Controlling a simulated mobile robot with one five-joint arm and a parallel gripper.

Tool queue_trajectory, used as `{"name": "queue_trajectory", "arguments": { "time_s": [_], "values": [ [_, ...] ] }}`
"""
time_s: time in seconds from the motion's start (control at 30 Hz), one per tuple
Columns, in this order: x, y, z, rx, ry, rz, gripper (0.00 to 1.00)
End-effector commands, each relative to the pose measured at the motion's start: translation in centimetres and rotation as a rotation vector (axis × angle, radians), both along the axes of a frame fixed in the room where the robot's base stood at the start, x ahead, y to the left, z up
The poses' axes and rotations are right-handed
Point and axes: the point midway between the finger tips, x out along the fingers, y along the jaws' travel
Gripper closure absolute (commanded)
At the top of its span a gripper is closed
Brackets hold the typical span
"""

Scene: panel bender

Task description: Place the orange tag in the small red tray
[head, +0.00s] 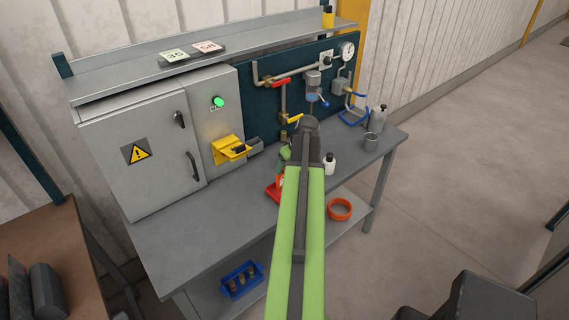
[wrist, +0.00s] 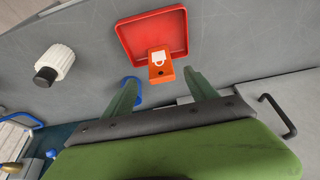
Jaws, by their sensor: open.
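The small red tray (wrist: 128,37) lies on the grey bench top in the wrist view. The orange tag (wrist: 158,74), with a white patch on its face, overlaps the tray's near side and rim in that view. Part of it shows against the tray floor; I cannot tell whether it rests there or leans on the rim. My gripper (wrist: 164,82) is open, its two green fingers apart on either side of the tag's near end, with gaps visible. In the head view my arm covers much of the red tray (head: 272,193).
A white bottle with a dark cap (wrist: 58,64) stands beside the tray. A grey cup (head: 371,142) and another bottle (head: 378,118) stand toward the bench's right end. An orange ring-shaped item (head: 339,213) and a blue bin (head: 240,281) are lower down. The bench front left is clear.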

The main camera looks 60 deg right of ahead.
Motion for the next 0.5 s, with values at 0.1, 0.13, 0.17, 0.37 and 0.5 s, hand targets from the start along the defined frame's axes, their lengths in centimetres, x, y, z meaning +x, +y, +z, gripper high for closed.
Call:
{"name": "queue_trajectory", "arguments": {
  "time_s": [0.1, 0.13, 0.17, 0.37, 0.5],
  "values": [
    [-1.0, 0.5, 3.6, 0.0, 0.0, -0.001, 0.33],
    [-1.2, 0.5, 4.1, 0.0, 0.0, -0.001, 0.33],
    [-1.4, 0.6, 4.4, 0.0, 0.0, -0.001, 0.33],
    [-1.8, 0.6, 4.7, 0.0, 0.0, 0.0, 0.33],
    [-1.8, 0.6, 4.6, 0.0, 0.0, 0.0, 0.33]
  ]
}}
